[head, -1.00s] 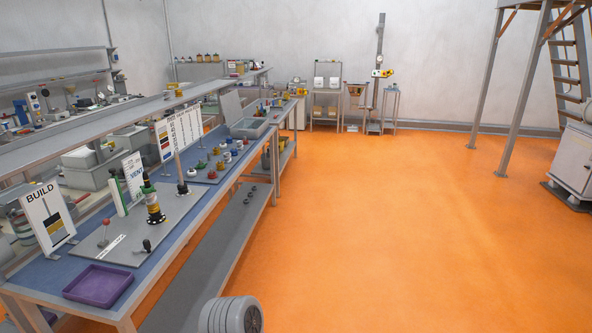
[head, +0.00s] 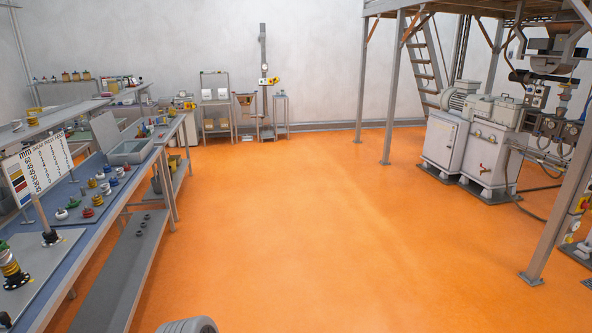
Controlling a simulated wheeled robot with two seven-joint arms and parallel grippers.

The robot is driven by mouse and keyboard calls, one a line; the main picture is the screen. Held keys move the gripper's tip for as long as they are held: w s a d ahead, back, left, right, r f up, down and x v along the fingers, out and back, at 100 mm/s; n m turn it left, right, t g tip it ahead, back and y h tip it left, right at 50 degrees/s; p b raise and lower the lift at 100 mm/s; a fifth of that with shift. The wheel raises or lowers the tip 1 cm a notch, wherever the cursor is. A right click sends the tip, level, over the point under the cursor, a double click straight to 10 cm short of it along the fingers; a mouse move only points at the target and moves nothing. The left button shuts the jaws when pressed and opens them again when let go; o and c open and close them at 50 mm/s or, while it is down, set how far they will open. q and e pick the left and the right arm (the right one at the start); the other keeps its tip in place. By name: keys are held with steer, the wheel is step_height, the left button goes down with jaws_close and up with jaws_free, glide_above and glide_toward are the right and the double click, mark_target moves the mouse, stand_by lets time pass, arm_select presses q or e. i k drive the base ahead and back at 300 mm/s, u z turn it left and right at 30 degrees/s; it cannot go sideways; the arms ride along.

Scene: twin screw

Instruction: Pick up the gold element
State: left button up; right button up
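Several small coloured elements lie on the workbench at the left of the head view. A stack with a gold band and a black flanged base (head: 13,272) stands at the left edge, partly cut off. Which piece is the task's gold element I cannot tell for sure. Neither of my grippers is in view.
A sign with colour swatches (head: 38,167) stands on the bench, and a grey bin (head: 132,151) sits farther back. Lower shelf (head: 127,270) carries dark rings. Orange floor (head: 290,230) is open; machines (head: 490,150) and a steel platform frame stand right.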

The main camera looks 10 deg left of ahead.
mark_target(99, 201)
steer(key=u, duration=0.3)
steer(key=i, duration=2)
steer(key=u, duration=0.5)
steer(key=i, duration=1.95)
steer(key=u, duration=1.35)
steer(key=i, duration=1.3)
steer(key=u, duration=1.25)
